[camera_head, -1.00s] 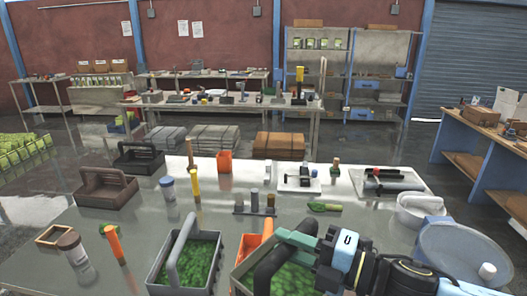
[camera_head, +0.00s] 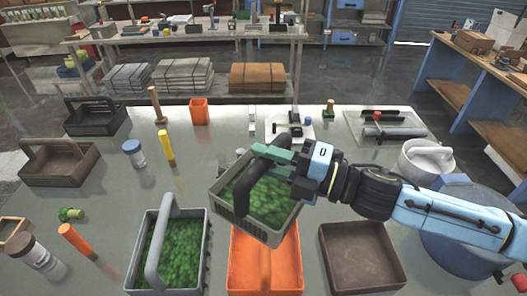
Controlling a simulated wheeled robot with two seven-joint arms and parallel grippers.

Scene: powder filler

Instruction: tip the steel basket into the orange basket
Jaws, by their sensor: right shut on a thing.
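My right gripper (camera_head: 272,156) is shut on the handle of a light-grey basket, the steel basket (camera_head: 276,239), and holds it in the air. The steel basket is slightly tilted, and green pieces still fill it. The orange basket (camera_head: 238,284) stands on the table at the lower middle, just below and in front of the held basket. It looks empty where its inside shows; its back part is hidden by the held basket. My left gripper is not in view.
A second grey basket (camera_head: 138,268) with green pieces stands left of the orange one. An empty brown tray (camera_head: 360,256) stands to its right. Dark baskets (camera_head: 60,165) stand at the left.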

